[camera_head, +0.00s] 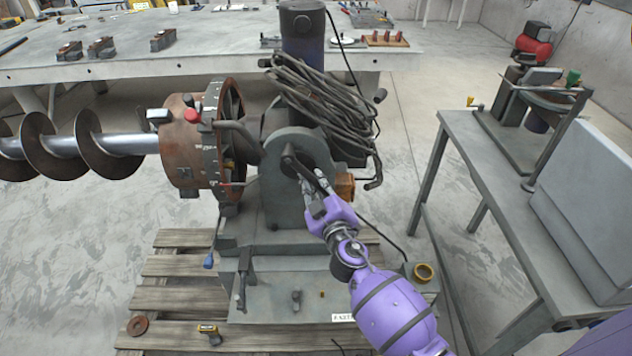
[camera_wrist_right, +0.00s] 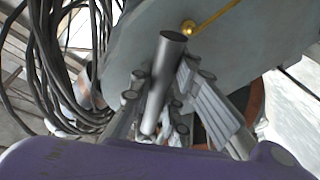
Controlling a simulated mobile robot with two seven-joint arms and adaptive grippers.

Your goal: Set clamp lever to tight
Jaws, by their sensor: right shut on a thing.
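The auger positioner (camera_head: 290,210) stands on a wooden pallet, with a grey rounded side plate facing me. A dark lever (camera_head: 296,165), which looks like the clamp lever, slants down and right from a pivot on this plate. My right gripper (camera_head: 317,190) is shut on its lower end, reaching up from the lower right. In the right wrist view the lever shows as a dark round bar (camera_wrist_right: 164,78) between the fingers (camera_wrist_right: 160,105), its end sticking out past them. The tight and loose marks cannot be made out. My left gripper is not in view.
A coiled black cable (camera_head: 320,105) hangs just above the lever, and also shows left in the wrist view (camera_wrist_right: 60,70). An auger (camera_head: 85,145) extends left from the rusty chuck (camera_head: 190,145). A workbench (camera_head: 500,215) stands at right; a long table (camera_head: 215,45) is behind.

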